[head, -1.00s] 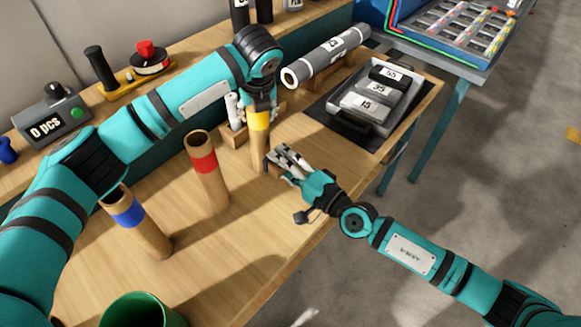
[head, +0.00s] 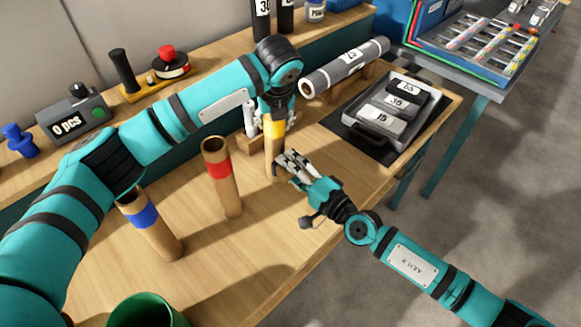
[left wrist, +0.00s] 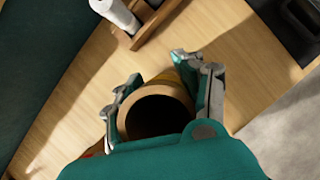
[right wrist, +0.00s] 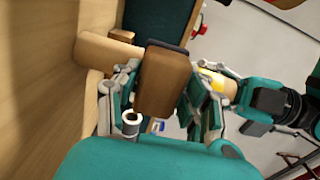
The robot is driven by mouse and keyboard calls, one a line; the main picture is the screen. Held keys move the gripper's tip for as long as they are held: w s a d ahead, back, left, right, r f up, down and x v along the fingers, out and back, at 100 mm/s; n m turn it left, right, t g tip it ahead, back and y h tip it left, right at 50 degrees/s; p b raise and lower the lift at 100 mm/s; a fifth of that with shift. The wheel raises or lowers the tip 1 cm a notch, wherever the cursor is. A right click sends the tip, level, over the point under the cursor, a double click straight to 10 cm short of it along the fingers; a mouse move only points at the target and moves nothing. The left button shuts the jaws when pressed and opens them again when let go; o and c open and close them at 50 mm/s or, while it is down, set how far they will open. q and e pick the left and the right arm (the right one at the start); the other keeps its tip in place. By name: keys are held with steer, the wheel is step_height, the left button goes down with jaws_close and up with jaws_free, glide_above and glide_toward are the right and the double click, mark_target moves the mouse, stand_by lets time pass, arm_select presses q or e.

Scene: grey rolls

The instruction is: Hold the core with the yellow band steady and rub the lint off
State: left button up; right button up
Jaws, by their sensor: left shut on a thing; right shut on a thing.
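The brown core with the yellow band (head: 274,129) stands upright on the bench. My left gripper (head: 276,112) is shut around its upper end, and the left wrist view looks down onto its open rim (left wrist: 156,101). My right gripper (head: 288,163) is lower, beside the core's front right. It is shut on a brown block with a dark edge (right wrist: 165,82). In the right wrist view the block hides the core's middle; the core's lower part (right wrist: 100,50) shows at left. Whether the block touches the core is unclear. I cannot make out any lint.
A core with a red band (head: 219,168) and one with a blue band (head: 145,217) stand to the left. A green bin (head: 140,312) is at the front. A grey roll (head: 345,68) and a tray of weights (head: 440,100) lie behind to the right.

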steer(key=shift+x, duration=1)
steer(key=shift+w+d, duration=1.4)
steer(key=shift+d, duration=0.1)
steer(key=shift+s+a, duration=1.3)
steer(key=shift+a, duration=0.3)
steer(key=shift+s+a+r, duration=0.1)
steer(key=shift+r, duration=0.1)
steer(key=shift+r, duration=0.3)
steer(key=shift+w+d+r, duration=0.15)
steer(key=shift+w+d, duration=0.25)
steer(key=shift+s+a+f, duration=0.1)
steer(key=shift+s+f, duration=0.1)
steer(key=shift+s, duration=0.3)
